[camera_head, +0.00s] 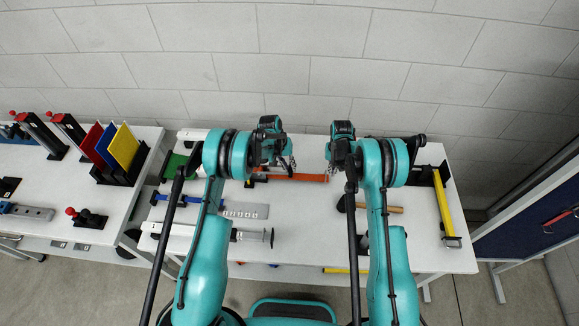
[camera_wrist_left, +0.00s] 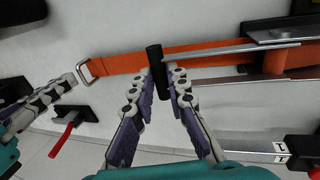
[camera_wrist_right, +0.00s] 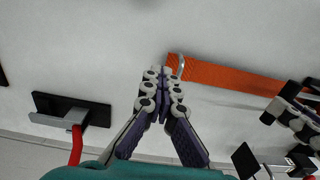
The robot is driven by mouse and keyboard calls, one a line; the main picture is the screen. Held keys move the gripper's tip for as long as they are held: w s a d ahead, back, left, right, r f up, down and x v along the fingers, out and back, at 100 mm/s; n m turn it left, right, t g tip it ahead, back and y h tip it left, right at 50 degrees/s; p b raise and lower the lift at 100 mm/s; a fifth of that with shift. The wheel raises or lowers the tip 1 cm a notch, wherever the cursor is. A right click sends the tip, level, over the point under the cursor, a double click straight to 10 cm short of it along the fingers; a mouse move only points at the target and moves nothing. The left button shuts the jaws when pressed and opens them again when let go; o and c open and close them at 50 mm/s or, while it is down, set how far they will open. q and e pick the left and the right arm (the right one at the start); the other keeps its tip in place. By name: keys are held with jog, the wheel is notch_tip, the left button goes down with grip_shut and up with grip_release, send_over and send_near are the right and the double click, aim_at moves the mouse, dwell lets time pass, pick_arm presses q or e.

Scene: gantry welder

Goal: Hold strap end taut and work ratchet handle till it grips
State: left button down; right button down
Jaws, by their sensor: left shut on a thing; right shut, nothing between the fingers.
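An orange strap (camera_head: 300,177) lies along the back of the white table, and crosses the left wrist view (camera_wrist_left: 118,65). Its metal end ring (camera_wrist_left: 86,72) also shows in the right wrist view (camera_wrist_right: 180,66). The ratchet handle is a grey lever with a black grip (camera_wrist_left: 156,62). My left gripper (camera_head: 285,165) is shut on the black grip, with one finger on each side. My right gripper (camera_head: 331,165) is shut and empty; its closed fingertips (camera_wrist_right: 163,75) appear close beside the ring. I cannot tell whether they touch it.
A wooden-handled tool (camera_head: 385,209) and a yellow clamp (camera_head: 442,205) lie on the right. A grey holed plate (camera_head: 245,211) lies at the left front. A black bracket with a red handle (camera_wrist_right: 76,145) is near my right gripper. A wall stands behind.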

pick_arm(q)
jog(key=shift+a+r+h, duration=0.3)
jog(key=shift+r+h, duration=0.2)
jog(key=shift+a+r+h, duration=0.3)
jog(key=shift+r+h, duration=0.2)
jog(key=a+r+h, duration=0.2)
jog(key=a+r, duration=0.1)
jog(key=a, duration=0.3)
jog(key=a+r+h, duration=0.2)
jog(key=a, duration=0.5)
jog(key=shift+s+r, duration=0.25)
jog(key=shift+r, duration=0.15)
jog(key=shift+d, duration=0.1)
dwell(0.5)
jog(key=c, duration=1.5)
grip_release()
